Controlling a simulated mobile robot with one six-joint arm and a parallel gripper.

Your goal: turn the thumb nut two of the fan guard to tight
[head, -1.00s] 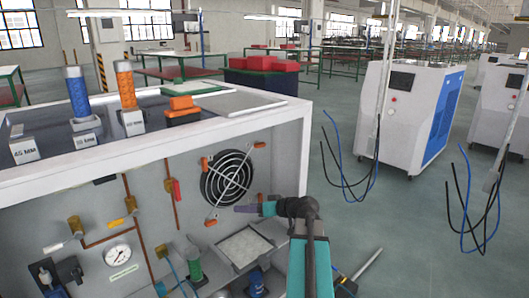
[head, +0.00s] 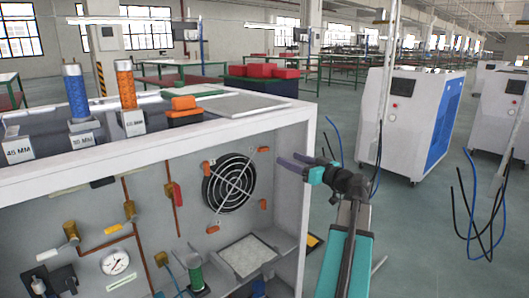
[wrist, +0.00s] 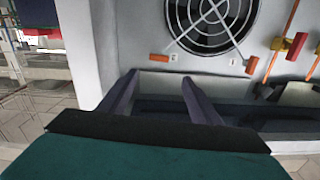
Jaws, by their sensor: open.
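The fan guard (head: 230,183) is a round wire grille over a black fan on the cabinet's back panel. Orange thumb nuts sit around it: upper left (head: 206,167), upper right (head: 263,150), lower right (head: 264,204) and lower left (head: 213,229). I cannot read which one is number two. My gripper (head: 288,159) is open and empty, right of the guard near the cabinet's right wall, apart from the nuts. In the wrist view, its fingers (wrist: 160,77) are spread below the fan, with an orange nut (wrist: 159,57) just beyond them and another (wrist: 252,65) further right.
The cabinet's right wall (head: 306,170) stands close to my gripper. A gridded tray (head: 246,256) lies below the fan. Red-handled piping (head: 175,195) and a pressure gauge (head: 115,262) are to the left.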

